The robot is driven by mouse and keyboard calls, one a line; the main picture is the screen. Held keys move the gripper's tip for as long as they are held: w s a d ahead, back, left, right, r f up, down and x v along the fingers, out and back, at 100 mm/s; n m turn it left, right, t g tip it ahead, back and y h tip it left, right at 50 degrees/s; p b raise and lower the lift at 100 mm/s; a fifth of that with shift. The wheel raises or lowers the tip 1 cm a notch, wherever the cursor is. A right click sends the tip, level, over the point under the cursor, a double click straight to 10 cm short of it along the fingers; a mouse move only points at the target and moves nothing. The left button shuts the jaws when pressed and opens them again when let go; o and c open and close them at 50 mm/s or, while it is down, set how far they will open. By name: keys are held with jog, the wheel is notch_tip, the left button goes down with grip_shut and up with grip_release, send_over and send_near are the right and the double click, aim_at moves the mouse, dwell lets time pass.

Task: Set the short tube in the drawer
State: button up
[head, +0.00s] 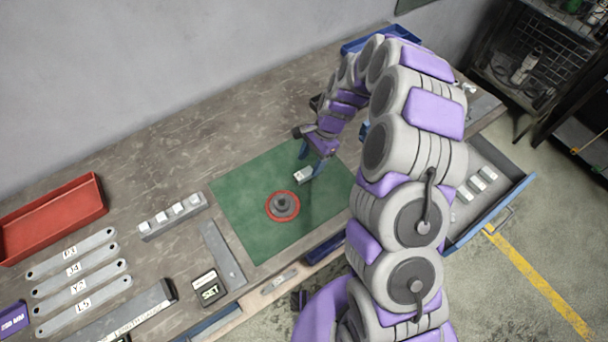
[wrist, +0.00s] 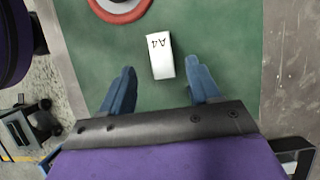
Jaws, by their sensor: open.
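A short white piece marked A4, which looks like the short tube (head: 303,175), lies on the green mat; its label shows in the wrist view (wrist: 160,55). My gripper (head: 310,163) is open just beside and above it. In the wrist view, the blue fingers of my gripper (wrist: 160,80) stand apart on either side of the piece's near end, with gaps on both sides. I cannot tell their exact height above the mat. The open drawer (head: 513,203) is at the right, with several pale pieces inside; my arm hides part of it.
A red round base with a grey knob (head: 283,206) sits on the green mat (head: 240,190) near the piece. A rack with several pale pieces (head: 173,217), labelled flat bars (head: 75,268) and a red tray (head: 50,215) lie left. A blue tray (head: 352,46) stands at the back.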

aim_at(303, 173)
jog(key=x, duration=0.2)
jog(key=b+x, duration=0.1)
jog(key=x, duration=0.2)
jog(key=shift+a, duration=0.25)
jog(key=shift+r, duration=0.1)
jog(key=shift+c, duration=0.4)
grip_shut()
